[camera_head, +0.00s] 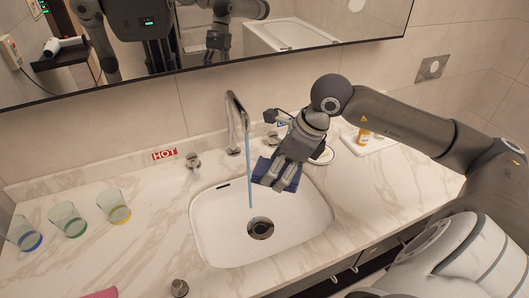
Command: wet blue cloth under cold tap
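The blue cloth (260,170) is at the back right rim of the white sink (215,225). My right gripper (282,184) is over it, fingers pointing down and covering its middle. I cannot tell whether they are closed on the cloth. The left handle (193,161) has a red HOT label (164,154). My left gripper is not directly in view.
Three glasses stand on the left counter, with blue (24,233), green (68,220) and yellow (113,207) bases. A white tray (370,143) with small bottles is at the right back. A round dish (322,155) is beside my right gripper. A mirror hangs behind.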

